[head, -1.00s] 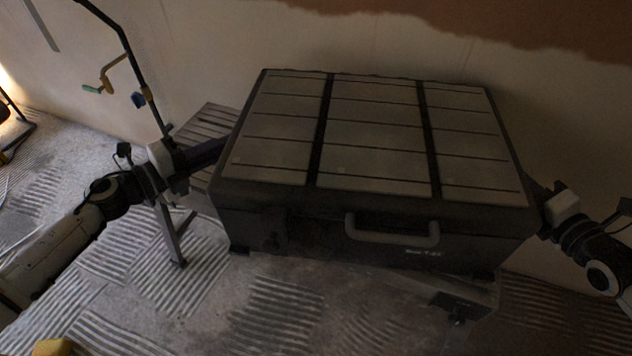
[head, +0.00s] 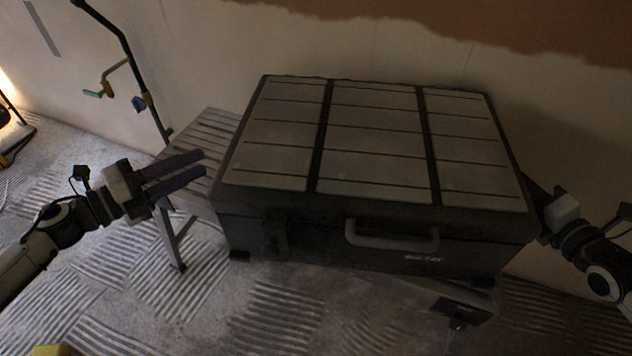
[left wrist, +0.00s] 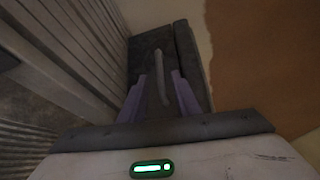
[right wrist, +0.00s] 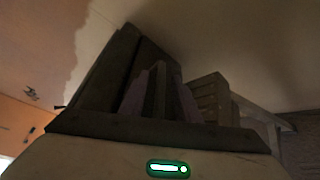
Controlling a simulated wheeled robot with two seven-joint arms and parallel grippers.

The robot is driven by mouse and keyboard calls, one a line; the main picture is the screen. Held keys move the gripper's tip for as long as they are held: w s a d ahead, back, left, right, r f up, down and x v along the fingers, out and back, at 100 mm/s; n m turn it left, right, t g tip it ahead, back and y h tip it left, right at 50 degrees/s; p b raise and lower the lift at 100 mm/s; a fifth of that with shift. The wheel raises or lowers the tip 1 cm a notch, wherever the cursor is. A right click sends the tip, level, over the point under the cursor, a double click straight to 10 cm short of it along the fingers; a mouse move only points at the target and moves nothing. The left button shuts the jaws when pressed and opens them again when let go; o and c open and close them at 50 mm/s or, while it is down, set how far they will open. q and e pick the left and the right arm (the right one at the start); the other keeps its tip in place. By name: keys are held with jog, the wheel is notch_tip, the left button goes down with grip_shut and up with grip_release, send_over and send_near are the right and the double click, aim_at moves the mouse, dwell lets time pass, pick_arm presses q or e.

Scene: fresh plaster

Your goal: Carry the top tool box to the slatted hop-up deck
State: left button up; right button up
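The tool box (head: 378,146) is large and dark, with grey lid panels and a front handle. It appears to rest level on the slatted hop-up deck (head: 208,132), whose left end shows beside it. My left gripper (head: 204,164) is open and empty, clear of the box's left side. In the left wrist view, a side handle (left wrist: 160,76) lies ahead, in line between the fingers. My right gripper (right wrist: 160,88) is at the box's right side; its fingers look parted around a dark bar. The head view hides those fingertips behind the box.
A metal deck leg (head: 174,240) stands on the ridged floor at the left. The plaster wall (head: 230,45) is close behind the box. Floor in front is mostly clear.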

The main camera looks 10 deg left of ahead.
jog(key=shift+s, duration=0.1)
pick_arm(q)
jog(key=shift+v, duration=2)
pick_arm(e)
jog(key=v, duration=1.2)
jog(key=shift+a, duration=0.1)
